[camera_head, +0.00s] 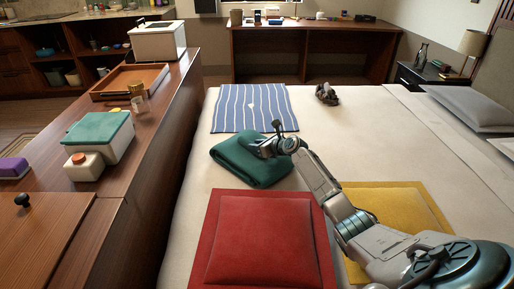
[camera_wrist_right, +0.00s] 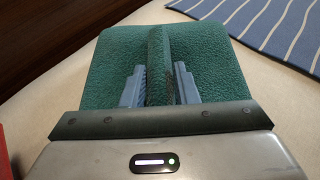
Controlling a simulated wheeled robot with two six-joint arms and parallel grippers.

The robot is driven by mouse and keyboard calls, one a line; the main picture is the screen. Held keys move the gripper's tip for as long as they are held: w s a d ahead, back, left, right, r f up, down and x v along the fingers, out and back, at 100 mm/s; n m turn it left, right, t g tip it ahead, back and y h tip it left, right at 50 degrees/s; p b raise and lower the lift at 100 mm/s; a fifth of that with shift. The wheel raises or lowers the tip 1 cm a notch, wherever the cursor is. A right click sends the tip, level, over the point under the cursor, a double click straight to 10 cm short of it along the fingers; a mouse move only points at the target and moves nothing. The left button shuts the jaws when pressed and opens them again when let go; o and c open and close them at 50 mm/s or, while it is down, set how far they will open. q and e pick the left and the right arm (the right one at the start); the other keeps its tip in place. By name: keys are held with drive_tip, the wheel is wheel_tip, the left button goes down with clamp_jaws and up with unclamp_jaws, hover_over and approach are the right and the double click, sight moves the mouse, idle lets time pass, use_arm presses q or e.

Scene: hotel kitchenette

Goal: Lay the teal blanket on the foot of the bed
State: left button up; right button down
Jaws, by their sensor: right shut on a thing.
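The folded teal blanket (camera_head: 236,160) is on the white bed (camera_head: 330,135), close to the bed's left edge. It lies between the striped cloth and the red cushion and looks level. My right gripper (camera_head: 262,150) reaches it from the right. In the right wrist view, the fingers (camera_wrist_right: 157,78) are shut on a raised ridge of the teal blanket (camera_wrist_right: 112,60), one finger on each side. I cannot tell whether the blanket touches the bed all over. My left gripper is not in view.
A blue striped cloth (camera_head: 253,108) lies just beyond the blanket. A red cushion (camera_head: 262,240) and a yellow cushion (camera_head: 400,207) lie nearer. A dark crumpled item (camera_head: 327,94) sits farther back. A wooden counter (camera_head: 150,140) with boxes runs along the left.

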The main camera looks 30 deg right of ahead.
idle(0.3)
drive_tip(key=c, duration=1.1)
unclamp_jaws()
drive_tip(key=shift+f, duration=0.15)
drive_tip(key=shift+r, duration=0.2)
drive_tip(key=shift+s+d+r, duration=0.1)
drive_tip(key=shift+s, duration=0.25)
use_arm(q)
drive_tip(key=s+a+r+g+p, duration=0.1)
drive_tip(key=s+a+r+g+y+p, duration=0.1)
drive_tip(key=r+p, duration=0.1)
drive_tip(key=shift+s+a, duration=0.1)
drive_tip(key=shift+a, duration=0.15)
use_arm(e)
drive_tip(key=v, duration=1.1)
drive_tip(key=shift+s, duration=0.2)
